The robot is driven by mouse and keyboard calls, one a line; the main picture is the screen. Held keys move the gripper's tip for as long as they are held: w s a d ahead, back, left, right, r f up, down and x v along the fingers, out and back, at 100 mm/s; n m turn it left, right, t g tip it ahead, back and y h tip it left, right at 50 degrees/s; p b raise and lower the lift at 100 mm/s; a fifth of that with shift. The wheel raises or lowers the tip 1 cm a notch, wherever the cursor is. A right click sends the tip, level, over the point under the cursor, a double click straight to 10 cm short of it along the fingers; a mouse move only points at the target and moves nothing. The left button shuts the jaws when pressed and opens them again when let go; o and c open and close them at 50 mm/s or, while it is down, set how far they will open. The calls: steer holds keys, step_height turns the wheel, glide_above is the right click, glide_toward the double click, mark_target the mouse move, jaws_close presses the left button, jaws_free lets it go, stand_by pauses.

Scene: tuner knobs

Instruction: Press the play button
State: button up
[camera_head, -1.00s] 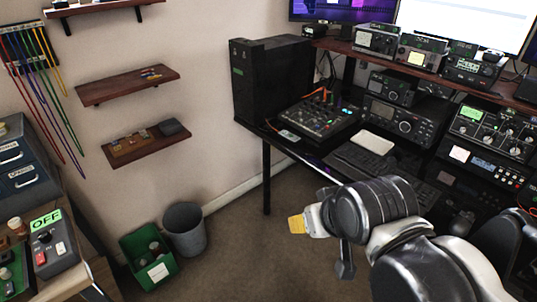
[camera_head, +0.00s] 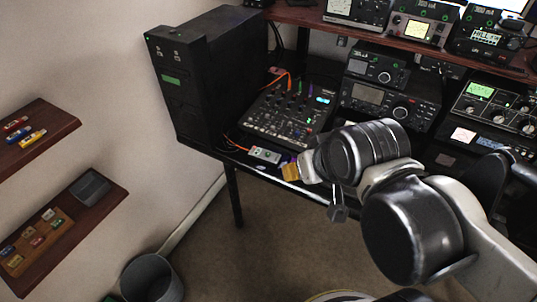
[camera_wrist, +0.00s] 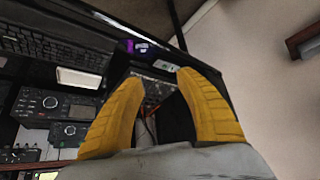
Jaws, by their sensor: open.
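No play button can be made out at this size. A black mixer-like console (camera_head: 285,118) with many knobs and lit keys lies on the desk, and part of it shows between my fingers in the wrist view (camera_wrist: 152,90). A small pale device (camera_head: 264,154) with a green spot lies at the desk's front edge; it also shows beyond the fingers in the wrist view (camera_wrist: 167,65). My gripper (camera_head: 291,172) has yellow fingers, spread apart and empty in the wrist view (camera_wrist: 160,80). In the head view it appears just right of the pale device; contact cannot be told.
A black computer tower (camera_head: 205,80) stands left of the console. Radios (camera_head: 390,100) stand to the right and on the upper shelf. A keyboard (camera_wrist: 50,40) shows in the wrist view. Wall shelves (camera_head: 70,220) and a grey bin (camera_head: 152,280) are at the left. Floor below the desk looks clear.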

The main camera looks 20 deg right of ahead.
jaws_close()
steer(key=shift+w, duration=0.1)
stand_by(1.0)
